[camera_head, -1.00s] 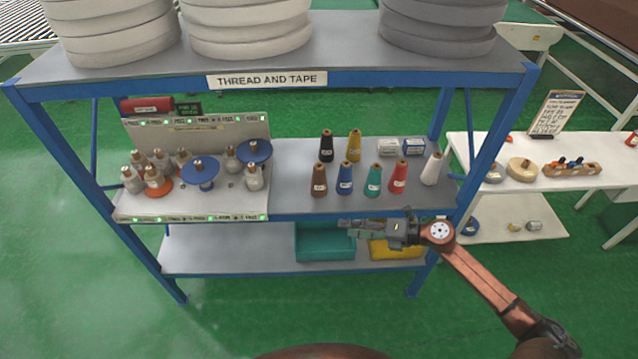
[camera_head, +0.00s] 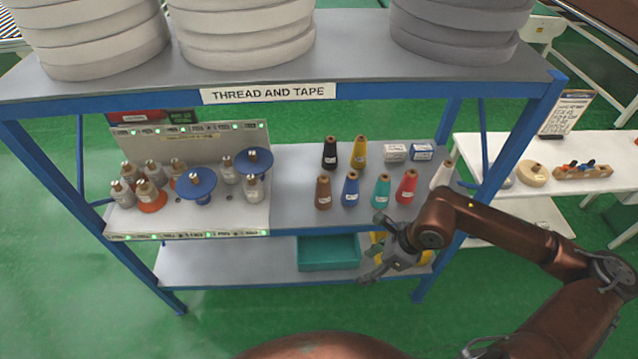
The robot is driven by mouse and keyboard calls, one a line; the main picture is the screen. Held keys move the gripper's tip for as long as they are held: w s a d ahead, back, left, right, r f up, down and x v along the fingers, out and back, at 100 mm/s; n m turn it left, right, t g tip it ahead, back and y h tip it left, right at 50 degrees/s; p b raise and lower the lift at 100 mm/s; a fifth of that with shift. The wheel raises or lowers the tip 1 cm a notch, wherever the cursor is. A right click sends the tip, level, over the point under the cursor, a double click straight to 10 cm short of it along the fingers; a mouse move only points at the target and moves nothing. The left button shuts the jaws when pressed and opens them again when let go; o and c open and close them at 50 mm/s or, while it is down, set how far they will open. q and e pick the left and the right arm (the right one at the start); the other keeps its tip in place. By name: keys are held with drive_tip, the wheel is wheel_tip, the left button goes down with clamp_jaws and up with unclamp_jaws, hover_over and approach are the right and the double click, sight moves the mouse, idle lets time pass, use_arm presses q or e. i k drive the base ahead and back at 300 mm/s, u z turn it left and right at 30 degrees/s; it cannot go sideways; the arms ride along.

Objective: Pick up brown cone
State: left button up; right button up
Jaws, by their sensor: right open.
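The brown cone (camera_head: 323,192) stands upright on the middle shelf, at the left end of the front row of thread cones. A blue cone (camera_head: 351,189) stands just to its right and a black cone (camera_head: 330,154) behind it. My right gripper (camera_head: 368,262) is open and empty in front of the shelf, lower than the cones and to the right of the brown one. It does not touch any cone. My left gripper is not in view.
Teal (camera_head: 381,192), red (camera_head: 406,187), yellow (camera_head: 359,153) and white (camera_head: 442,175) cones share the blue-framed shelf (camera_head: 290,213). A spool rack (camera_head: 240,219) stands left. A teal bin (camera_head: 329,252) sits below. The upper shelf (camera_head: 355,50) holds large rolls overhead.

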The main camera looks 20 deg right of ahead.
sight(323, 197)
drive_tip(key=i, duration=1.15)
